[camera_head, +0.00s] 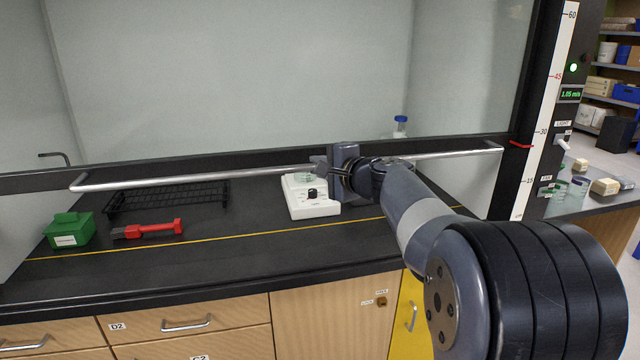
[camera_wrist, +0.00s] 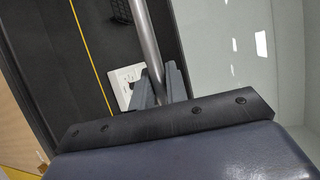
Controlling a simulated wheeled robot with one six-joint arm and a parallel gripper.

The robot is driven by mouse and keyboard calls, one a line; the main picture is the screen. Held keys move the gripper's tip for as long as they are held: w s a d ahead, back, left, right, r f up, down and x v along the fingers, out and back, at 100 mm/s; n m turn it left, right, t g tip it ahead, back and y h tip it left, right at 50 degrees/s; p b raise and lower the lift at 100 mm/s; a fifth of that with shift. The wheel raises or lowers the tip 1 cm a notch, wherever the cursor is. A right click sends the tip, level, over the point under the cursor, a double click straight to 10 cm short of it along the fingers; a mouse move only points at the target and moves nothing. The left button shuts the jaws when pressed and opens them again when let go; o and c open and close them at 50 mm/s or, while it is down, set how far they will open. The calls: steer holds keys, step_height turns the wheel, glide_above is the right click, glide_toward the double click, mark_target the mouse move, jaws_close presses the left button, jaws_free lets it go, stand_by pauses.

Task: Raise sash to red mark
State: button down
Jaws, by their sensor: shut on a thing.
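The fume hood sash (camera_head: 250,159) is a glass pane with a dark lower rail, partly raised above the worktop. A silver handle bar (camera_head: 200,178) runs along the rail's front. My gripper (camera_head: 322,166) is shut on this bar right of its middle; in the wrist view the bar passes between the fingers (camera_wrist: 160,88). A white scale (camera_head: 547,110) stands on the right post, with a red 45 (camera_head: 556,76) above a black 30. A red pointer (camera_head: 520,145) at the sash's right end sits a little below the 30.
Inside the hood are a green box (camera_head: 70,230), a red-handled tool (camera_head: 150,229), a black rack (camera_head: 170,196), a white device with a knob (camera_head: 312,207) and a blue-capped bottle (camera_head: 400,125). A yellow line crosses the worktop. A side bench with jars (camera_head: 578,190) is at right.

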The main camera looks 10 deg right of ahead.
steer(key=p, duration=1.1)
glide_toward(320, 74)
steer(key=a, duration=0.1)
steer(key=w+a, duration=0.1)
steer(key=a, duration=0.1)
steer(key=w+a, duration=0.1)
steer(key=a, duration=0.1)
steer(key=shift+a+f, duration=0.2)
steer(key=shift+f, duration=0.2)
steer(key=c, duration=1.7)
jaws_free()
steer(key=shift+f, duration=0.1)
steer(key=b+v, duration=0.3)
steer(key=v, duration=0.7)
steer(key=shift+s, duration=0.35)
steer(key=shift+d, duration=0.15)
